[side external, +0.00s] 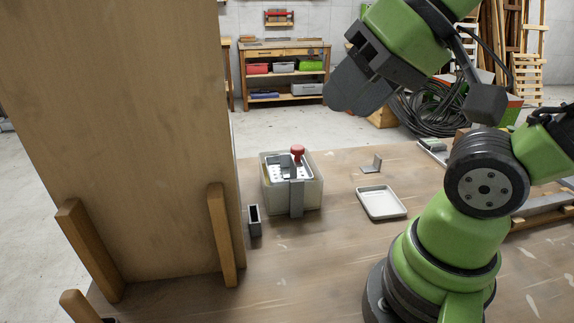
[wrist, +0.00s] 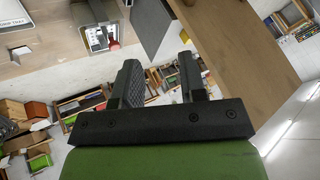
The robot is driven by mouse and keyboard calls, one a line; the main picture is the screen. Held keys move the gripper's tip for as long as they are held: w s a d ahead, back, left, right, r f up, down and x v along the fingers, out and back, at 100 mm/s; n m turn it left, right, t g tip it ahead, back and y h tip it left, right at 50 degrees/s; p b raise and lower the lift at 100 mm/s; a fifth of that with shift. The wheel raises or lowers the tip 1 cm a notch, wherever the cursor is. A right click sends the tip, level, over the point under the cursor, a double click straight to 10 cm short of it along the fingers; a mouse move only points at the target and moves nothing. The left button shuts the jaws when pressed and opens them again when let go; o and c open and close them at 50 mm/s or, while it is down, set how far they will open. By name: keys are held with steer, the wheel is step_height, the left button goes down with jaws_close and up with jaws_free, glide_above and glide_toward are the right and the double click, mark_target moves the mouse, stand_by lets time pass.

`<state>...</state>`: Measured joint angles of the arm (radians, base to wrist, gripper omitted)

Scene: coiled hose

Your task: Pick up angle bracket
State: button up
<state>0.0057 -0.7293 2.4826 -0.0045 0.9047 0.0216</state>
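The angle bracket (side external: 372,165) is a small grey L-shaped piece. It stands on the wooden table behind the white tray, with one leg upright.
A shallow white tray (side external: 381,203) lies in front of the bracket. Left of it is a pale bin (side external: 315,190) with a red-knobbed tool (side external: 297,151). A small grey open box (side external: 254,221) stands by the tall wooden panel (side external: 120,130). The tabletop around the bracket is fairly clear.

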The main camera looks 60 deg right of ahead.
steer(key=w+d+m+g+h, duration=0.15)
steer(key=w+d+m, duration=0.25)
steer(key=w+m, duration=0.4)
steer(key=m+g, duration=0.6)
steer(key=m, duration=0.9)
glide_above(288, 157)
steer(key=shift+h, duration=0.25)
steer(key=f, duration=1.9)
steer(key=shift+s+f, duration=0.15)
steer(key=shift+s, duration=0.05)
steer(key=f, duration=0.5)
steer(key=shift+w+d+f, duration=0.2)
steer(key=shift+w+f, duration=0.05)
steer(key=shift+f, duration=0.1)
steer(key=shift+c, duration=0.4)
jaws_close()
